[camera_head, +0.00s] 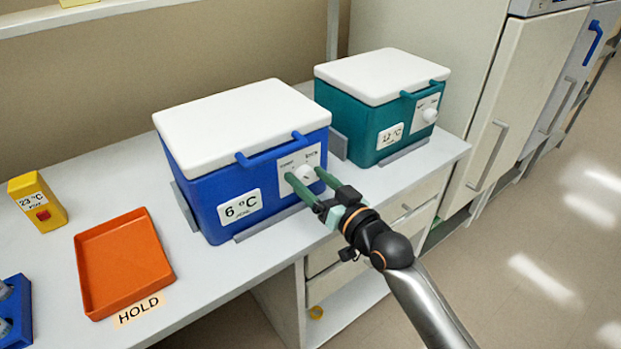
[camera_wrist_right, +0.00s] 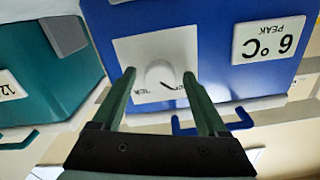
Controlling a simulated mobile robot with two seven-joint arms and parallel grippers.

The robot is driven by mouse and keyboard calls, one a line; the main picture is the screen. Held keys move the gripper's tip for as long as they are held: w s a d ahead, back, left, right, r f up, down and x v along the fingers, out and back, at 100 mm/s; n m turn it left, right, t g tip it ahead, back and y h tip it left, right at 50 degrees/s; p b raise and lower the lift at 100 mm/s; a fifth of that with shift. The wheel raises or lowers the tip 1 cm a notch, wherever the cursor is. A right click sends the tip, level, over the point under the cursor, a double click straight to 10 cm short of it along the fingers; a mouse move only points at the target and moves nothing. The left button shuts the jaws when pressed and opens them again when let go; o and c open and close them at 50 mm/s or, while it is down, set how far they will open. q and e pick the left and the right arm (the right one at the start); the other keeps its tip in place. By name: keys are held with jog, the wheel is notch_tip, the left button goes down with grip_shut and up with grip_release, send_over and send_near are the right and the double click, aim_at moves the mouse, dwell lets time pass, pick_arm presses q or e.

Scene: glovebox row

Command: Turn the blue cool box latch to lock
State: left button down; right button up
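The blue cool box (camera_head: 205,190) with a white lid stands on the bench, its label reading 6 °C. Its latch is a round white knob (camera_head: 306,174) on a white plate on the front, and it also shows in the right wrist view (camera_wrist_right: 161,76) with a dark pointer mark. My right gripper (camera_head: 305,183) is open, its two green fingers on either side of the knob. In the right wrist view the fingers (camera_wrist_right: 160,85) stand apart with gaps to the knob; contact is not visible. My left gripper is not in view.
A teal cool box (camera_head: 350,125) with its own knob stands to the right on the bench. An orange tray (camera_head: 125,262), a yellow block (camera_head: 38,203) and a blue rack (camera_head: 14,310) are on the left. The bench (camera_head: 215,270) is clear in front of the blue box.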

grip_shut()
dwell(0.4)
jog(key=shift+m+p, duration=0.45)
jog(key=shift+m, duration=0.05)
jog(key=shift+r+m+p, duration=0.1)
jog(key=shift+m+p, duration=0.65)
jog(key=shift+m, duration=0.35)
jog(key=m+p, duration=0.2)
jog(key=m, duration=0.2)
jog(key=shift+m, duration=0.3)
jog(key=m+p, duration=0.1)
jog(key=m, duration=0.4)
jog(key=m+p, duration=0.1)
jog(key=m, duration=0.4)
jog(key=shift+f, duration=0.2)
